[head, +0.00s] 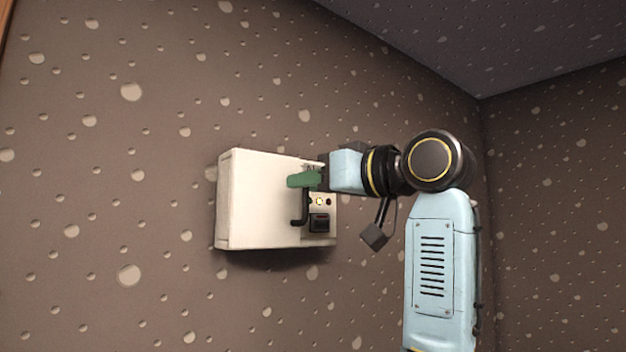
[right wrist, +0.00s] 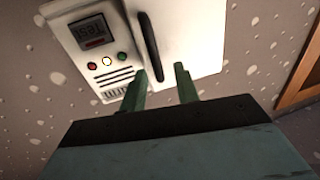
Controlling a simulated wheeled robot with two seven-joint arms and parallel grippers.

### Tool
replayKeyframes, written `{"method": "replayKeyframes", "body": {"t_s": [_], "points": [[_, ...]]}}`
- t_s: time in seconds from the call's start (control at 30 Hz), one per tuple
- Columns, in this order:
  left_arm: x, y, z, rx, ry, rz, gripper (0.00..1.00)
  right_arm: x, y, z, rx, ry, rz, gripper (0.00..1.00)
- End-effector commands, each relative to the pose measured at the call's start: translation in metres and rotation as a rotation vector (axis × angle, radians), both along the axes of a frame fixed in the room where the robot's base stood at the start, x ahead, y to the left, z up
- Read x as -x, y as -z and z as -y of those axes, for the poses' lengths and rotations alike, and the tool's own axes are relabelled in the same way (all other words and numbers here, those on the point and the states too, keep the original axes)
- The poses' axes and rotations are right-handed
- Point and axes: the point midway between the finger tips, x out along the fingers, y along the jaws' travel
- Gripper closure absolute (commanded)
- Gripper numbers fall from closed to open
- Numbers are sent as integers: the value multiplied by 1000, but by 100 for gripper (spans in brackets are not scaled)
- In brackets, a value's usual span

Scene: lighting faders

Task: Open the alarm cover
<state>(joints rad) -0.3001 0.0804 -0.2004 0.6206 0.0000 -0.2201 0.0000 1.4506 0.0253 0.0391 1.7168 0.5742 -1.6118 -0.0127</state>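The alarm box is mounted on the wall, and its white cover (head: 258,200) looks closed. A dark bar handle (head: 305,210) runs along the cover's right edge in the head view; its upper part is hidden by my gripper. In the right wrist view the cover (right wrist: 185,35) and handle (right wrist: 150,45) show more fully. My right gripper (head: 306,180) is at the handle. Its two green fingers (right wrist: 160,84) are apart in the wrist view, with one end of the handle between their tips. I cannot tell whether they touch it. My left gripper is out of view.
Beside the cover is a control panel with a dark display (right wrist: 92,30), small round red, yellow and green lights (right wrist: 107,61) and vent slots. The dimpled brown wall is clear around the box. A wooden frame (right wrist: 303,75) shows at the wrist view's right.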

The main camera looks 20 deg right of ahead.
Motion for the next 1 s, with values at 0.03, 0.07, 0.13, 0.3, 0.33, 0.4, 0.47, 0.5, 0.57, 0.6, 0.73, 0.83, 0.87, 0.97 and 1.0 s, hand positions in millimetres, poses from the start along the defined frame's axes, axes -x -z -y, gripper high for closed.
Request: {"method": "replayKeyframes", "body": {"t_s": [0.03, 0.07, 0.13, 0.3, 0.33, 0.4, 0.47, 0.5, 0.57, 0.6, 0.73, 0.83, 0.87, 0.97, 1.0], "points": [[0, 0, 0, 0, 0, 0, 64, 0, 0, 0, 0, 0, 0, 69], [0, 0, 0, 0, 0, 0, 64, 0, 0, 0, 0, 0, 0, 72], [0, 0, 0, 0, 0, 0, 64, 0, 0, 0, -1, 0, -1, 81], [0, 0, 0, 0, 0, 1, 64, 0, 0, 0, 0, -1, 0, 100], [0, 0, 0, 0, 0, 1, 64, 0, 0, 0, 0, -1, 0, 100], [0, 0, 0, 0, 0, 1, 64, 0, 0, 0, 0, -1, 0, 100], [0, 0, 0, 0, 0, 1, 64, 0, 0, 0, 0, -1, 0, 100], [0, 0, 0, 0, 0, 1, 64, 0, 0, 0, 1, -2, -1, 100], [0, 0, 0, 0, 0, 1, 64, 1, 0, 0, 1, -1, -1, 100], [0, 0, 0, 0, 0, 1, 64, 1, 0, 0, 1, 0, 1, 100], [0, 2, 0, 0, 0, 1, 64, 3, 0, 0, 1, 18, 0, 100], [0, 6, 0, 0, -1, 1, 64, 8, 1, 0, 3, 51, 3, 100], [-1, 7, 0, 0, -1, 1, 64, 10, 1, 0, 3, 64, 3, 100], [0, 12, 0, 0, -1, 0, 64, 17, 2, -2, 6, 120, 4, 100], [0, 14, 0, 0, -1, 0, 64, 20, 2, -4, 5, 144, 5, 100]]}}
